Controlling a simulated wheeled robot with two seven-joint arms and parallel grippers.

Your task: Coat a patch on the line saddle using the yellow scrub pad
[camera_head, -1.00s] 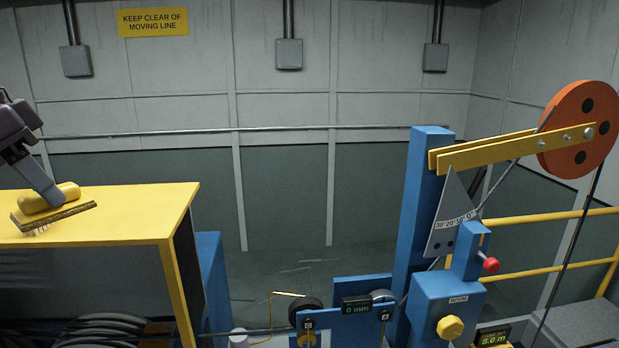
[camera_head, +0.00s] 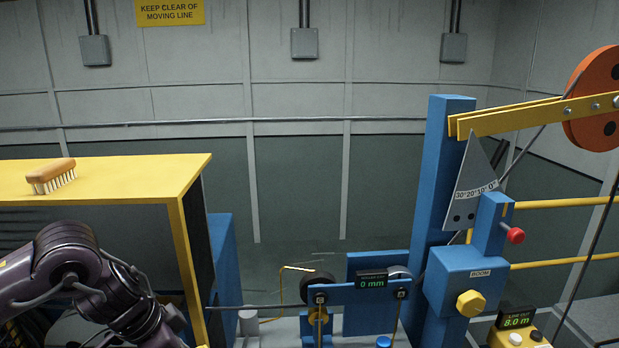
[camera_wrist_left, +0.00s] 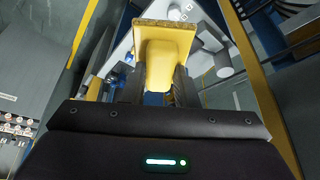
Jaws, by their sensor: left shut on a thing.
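In the left wrist view, the yellow scrub pad (camera_wrist_left: 166,58) is between the fingers of my left gripper (camera_wrist_left: 157,84), which is shut on it. The pad has a yellow grip and a flat brownish-yellow block at its far end. In the head view, my left arm is low at the left, in front of the yellow shelf; its gripper and the pad do not show there. I cannot single out the line saddle with certainty. The dark line runs past a blue roller frame (camera_head: 340,294) with a 0 mm display. My right gripper is not in view.
A wooden brush (camera_head: 51,176) with pale bristles lies on the yellow shelf (camera_head: 135,177). The shelf's right post stands beside my left arm. A blue boom column (camera_head: 440,160) rises at the right, with a yellow boom and orange sheave (camera_head: 596,95).

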